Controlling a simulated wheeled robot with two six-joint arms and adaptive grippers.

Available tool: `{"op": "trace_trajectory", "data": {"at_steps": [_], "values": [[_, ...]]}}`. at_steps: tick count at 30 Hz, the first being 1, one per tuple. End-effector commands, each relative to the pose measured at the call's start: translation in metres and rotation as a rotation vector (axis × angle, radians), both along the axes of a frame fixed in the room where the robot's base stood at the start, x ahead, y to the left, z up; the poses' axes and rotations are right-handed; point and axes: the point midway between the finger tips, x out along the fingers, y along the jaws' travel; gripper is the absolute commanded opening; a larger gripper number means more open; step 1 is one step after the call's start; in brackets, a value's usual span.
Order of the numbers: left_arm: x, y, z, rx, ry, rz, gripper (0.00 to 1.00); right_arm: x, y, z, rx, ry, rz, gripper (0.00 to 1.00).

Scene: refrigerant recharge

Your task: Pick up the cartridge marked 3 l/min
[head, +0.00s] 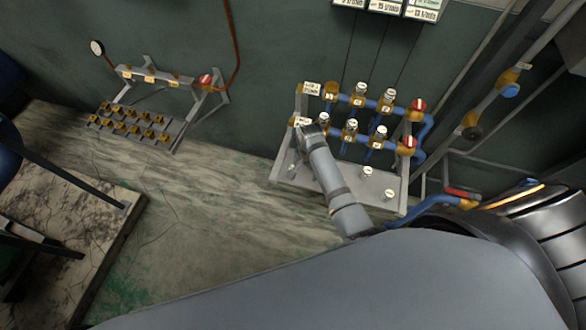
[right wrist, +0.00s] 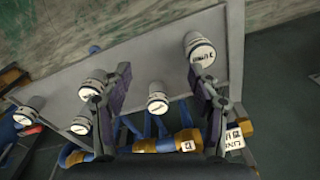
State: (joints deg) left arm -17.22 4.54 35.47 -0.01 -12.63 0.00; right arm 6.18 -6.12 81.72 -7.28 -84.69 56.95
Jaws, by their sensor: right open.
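Several white-capped cartridges stand on a grey two-row rack (head: 330,183). My right gripper (head: 299,150) is over the rack's left end. In the right wrist view my right gripper (right wrist: 160,75) is open and empty, with a cartridge (right wrist: 157,101) showing between its fingers and another (right wrist: 200,50) beyond the right finger.
Blue pipes with brass fittings and red valves, one at the rack's right end (head: 408,142), run along the rack. A second rack with brass fittings (head: 130,126) stands at the left. Labelled signs (head: 386,6) hang above. Floor between the racks is clear.

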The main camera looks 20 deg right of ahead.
Motion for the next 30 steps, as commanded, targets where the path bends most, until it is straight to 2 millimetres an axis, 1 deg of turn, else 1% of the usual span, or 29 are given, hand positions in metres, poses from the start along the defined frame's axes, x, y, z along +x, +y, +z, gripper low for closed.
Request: {"op": "trace_trajectory", "data": {"at_steps": [1,3,6,9,11,19,21,26,29,30], "values": [[0.000,0.000,0.007,0.000,0.000,0.000,0.40,0.016,0.012,0.019,0.015,0.009,-0.075,0.61],[0.000,0.000,0.010,-0.001,0.000,0.000,0.40,0.030,0.025,0.034,0.024,0.033,-0.181,0.61],[0.000,-0.001,0.011,-0.001,0.000,0.000,0.40,0.039,0.035,0.046,0.028,0.051,-0.267,0.61],[0.000,-0.001,0.011,-0.001,-0.001,0.000,0.40,0.041,0.037,0.048,0.027,0.057,-0.293,0.61],[0.001,0.000,0.011,-0.001,-0.001,0.000,0.40,0.041,0.037,0.045,0.027,0.058,-0.293,0.61],[0.001,0.000,0.011,0.000,-0.002,0.000,0.40,0.042,0.036,0.002,0.026,0.057,-0.290,0.61],[0.001,0.000,0.011,0.000,-0.002,0.000,0.40,0.042,0.036,-0.003,0.027,0.056,-0.290,0.61],[0.002,0.000,0.009,0.000,-0.003,0.000,0.40,0.042,0.036,-0.007,0.028,0.054,-0.290,0.61],[0.002,0.000,-0.001,0.000,-0.004,0.000,0.40,0.042,0.036,-0.016,0.028,0.054,-0.290,0.61],[0.002,0.000,-0.007,0.000,-0.004,0.000,0.40,0.043,0.035,-0.021,0.028,0.054,-0.290,0.61]]}}
